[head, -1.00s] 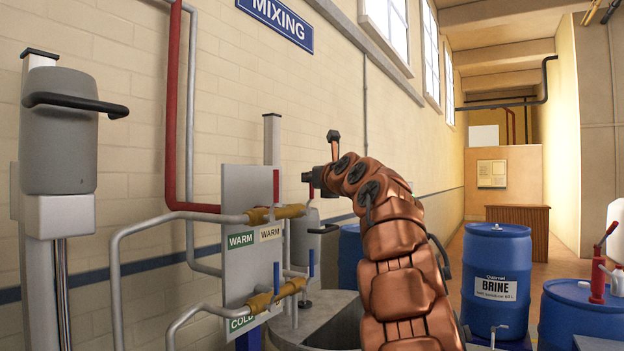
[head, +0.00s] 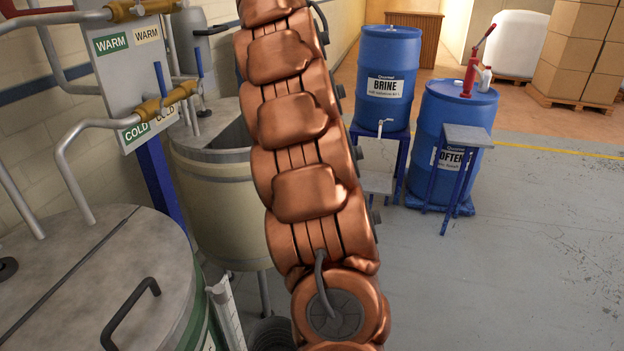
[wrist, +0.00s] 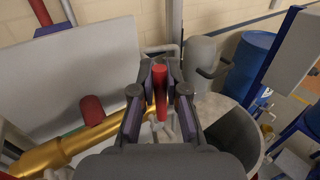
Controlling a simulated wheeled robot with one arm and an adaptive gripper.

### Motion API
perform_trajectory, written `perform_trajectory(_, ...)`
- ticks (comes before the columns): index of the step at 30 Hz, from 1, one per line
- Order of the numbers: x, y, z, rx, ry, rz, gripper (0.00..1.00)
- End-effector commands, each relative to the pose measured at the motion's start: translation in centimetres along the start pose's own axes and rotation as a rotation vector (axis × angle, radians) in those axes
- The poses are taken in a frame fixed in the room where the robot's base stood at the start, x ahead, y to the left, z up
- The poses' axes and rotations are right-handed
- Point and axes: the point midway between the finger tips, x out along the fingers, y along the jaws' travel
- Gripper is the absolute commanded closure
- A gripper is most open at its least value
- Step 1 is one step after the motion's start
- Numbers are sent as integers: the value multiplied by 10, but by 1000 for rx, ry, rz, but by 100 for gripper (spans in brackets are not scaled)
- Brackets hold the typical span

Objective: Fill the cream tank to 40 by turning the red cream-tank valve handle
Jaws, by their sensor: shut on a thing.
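In the wrist view my gripper (wrist: 160,92) is shut on the upright red valve handle (wrist: 160,78), which stands between its two fingers. A brass valve body (wrist: 62,148) lies below and to the left of it. In the head view the cream tank (head: 222,205) stands behind my arm, with a grey half-open lid. Its open mouth also shows at the right of the wrist view (wrist: 232,128). My gripper and the red handle are outside the head view. The liquid inside and any level reading are not visible.
A valve panel with WARM and COLD labels (head: 138,85) and blue handles stands left of the tank. A green-sided tank with a grey lid (head: 105,285) is at lower left. Blue BRINE (head: 386,75) and softener (head: 448,125) drums stand right. The right floor is clear.

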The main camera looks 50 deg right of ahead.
Motion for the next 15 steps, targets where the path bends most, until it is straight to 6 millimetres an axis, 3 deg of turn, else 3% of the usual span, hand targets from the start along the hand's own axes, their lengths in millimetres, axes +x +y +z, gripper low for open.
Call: perform_trajectory(15,9,-12,2,142,99,1,100)
